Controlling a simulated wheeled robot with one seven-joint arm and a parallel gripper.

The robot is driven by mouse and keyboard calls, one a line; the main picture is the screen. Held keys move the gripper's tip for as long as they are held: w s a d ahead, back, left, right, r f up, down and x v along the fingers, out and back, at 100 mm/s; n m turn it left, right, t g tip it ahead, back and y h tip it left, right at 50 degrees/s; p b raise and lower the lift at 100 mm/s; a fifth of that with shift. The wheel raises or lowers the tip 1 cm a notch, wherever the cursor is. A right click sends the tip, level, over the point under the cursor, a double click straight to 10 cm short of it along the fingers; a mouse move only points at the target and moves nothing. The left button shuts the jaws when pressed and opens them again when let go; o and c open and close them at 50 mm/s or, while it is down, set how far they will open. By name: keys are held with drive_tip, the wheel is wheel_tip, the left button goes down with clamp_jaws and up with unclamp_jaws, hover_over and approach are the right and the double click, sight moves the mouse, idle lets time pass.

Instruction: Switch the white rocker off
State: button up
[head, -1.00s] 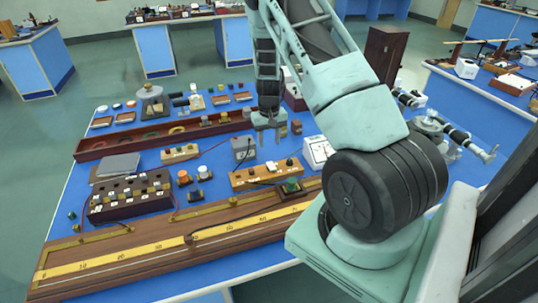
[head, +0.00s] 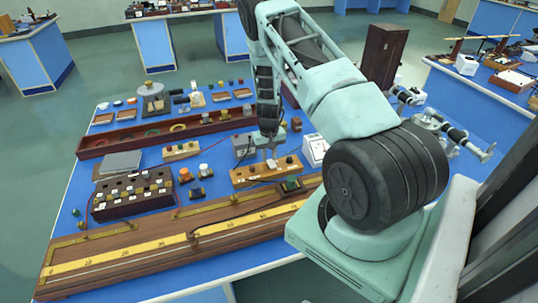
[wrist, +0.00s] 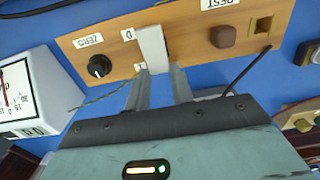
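The white rocker (wrist: 151,46) stands on a wooden panel (wrist: 105,58), between a black knob marked ZERO (wrist: 99,66) and a brown button (wrist: 223,36). My gripper (wrist: 161,70) is right at the near end of the rocker. Its two fingers are apart, with a narrow gap between them. I cannot tell whether they touch the rocker. In the head view my gripper (head: 270,156) points down over the wooden panel (head: 250,175). A small label beside the rocker is partly hidden by a finger.
A white meter (wrist: 35,95) stands left of the panel in the wrist view. A long wooden scale board (head: 130,262) lies in front of the panel. A dark box of plugs (head: 130,207) and a grey block (head: 244,148) are nearby. Thin wires cross the bench.

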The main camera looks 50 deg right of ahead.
drive_tip(key=shift+c, duration=0.9)
drive_tip(key=shift+s+f+t+b, duration=0.1)
drive_tip(key=shift+f+t+b, duration=0.15)
drive_tip(key=shift+b, duration=0.6)
drive_tip(key=t+b, duration=0.1)
drive_tip(key=b, duration=0.2)
drive_tip(key=shift+s+h, duration=0.15)
drive_tip(key=shift+h, duration=0.25)
drive_tip(key=b, duration=0.1)
drive_tip(key=t+b, duration=0.1)
drive_tip(key=b, duration=0.1)
drive_tip(key=shift+s+a+r+h, duration=0.15)
drive_tip(key=shift+r+h, duration=0.15)
drive_tip(key=shift+h, duration=0.1)
drive_tip(key=shift+r, duration=0.2)
drive_tip(key=shift+t, duration=0.25)
drive_tip(key=o, duration=1)
drive_tip(key=shift+r, duration=0.1)
